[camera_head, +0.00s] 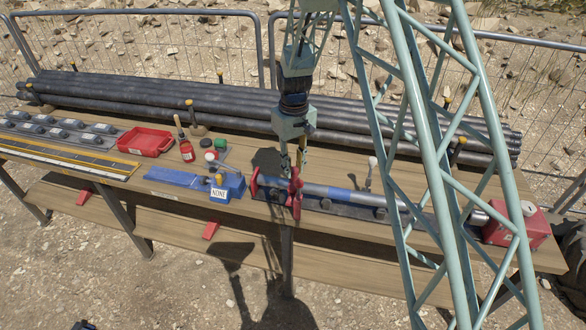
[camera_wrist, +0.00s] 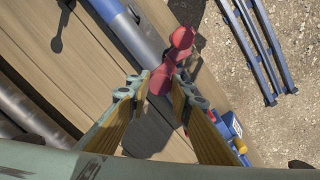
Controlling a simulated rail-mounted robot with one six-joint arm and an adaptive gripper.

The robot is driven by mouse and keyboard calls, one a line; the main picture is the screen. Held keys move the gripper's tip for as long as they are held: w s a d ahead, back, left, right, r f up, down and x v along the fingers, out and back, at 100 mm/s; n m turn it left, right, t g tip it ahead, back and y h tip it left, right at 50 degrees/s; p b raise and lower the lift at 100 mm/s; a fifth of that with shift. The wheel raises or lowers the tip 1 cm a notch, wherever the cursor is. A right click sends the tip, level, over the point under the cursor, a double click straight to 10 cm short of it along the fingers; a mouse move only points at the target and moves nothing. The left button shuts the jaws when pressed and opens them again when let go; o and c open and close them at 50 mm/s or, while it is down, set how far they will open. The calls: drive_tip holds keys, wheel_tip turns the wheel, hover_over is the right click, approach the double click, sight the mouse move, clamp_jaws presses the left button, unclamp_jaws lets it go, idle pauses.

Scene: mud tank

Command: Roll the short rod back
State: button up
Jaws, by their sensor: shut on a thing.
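The rod (camera_head: 342,195) is a smooth grey bar with a blue part, lying along a dark rail (camera_head: 340,210) on the wooden bench. Its right part passes behind green lattice. In the wrist view the rod (camera_wrist: 133,32) runs up and left from a red clamp-like piece (camera_wrist: 181,38). That red piece (camera_head: 296,199) stands at the rod's left part in the head view. My gripper (camera_head: 293,172) points down over it, and its fingers are shut on the red piece. In the wrist view my gripper (camera_wrist: 160,90) has the red piece between its fingertips. The exact contact is partly hidden.
A blue block with a "NONE" label (camera_head: 219,194) stands just left of the rail. A red box (camera_head: 510,225) is at the right end. A small lever (camera_head: 371,170) stands behind the rod.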

drive_tip(key=o, duration=0.8)
drive_tip(key=shift+w+a+r, duration=0.1)
drive_tip(key=shift+w+a, duration=0.05)
drive_tip(key=shift+a, duration=0.05)
drive_tip(key=o, duration=0.4)
drive_tip(key=shift+a, duration=0.2)
drive_tip(key=shift+c, duration=0.2)
drive_tip(key=shift+d, duration=0.1)
drive_tip(key=shift+r, duration=0.1)
wheel_tip(320, 180, up, 12)
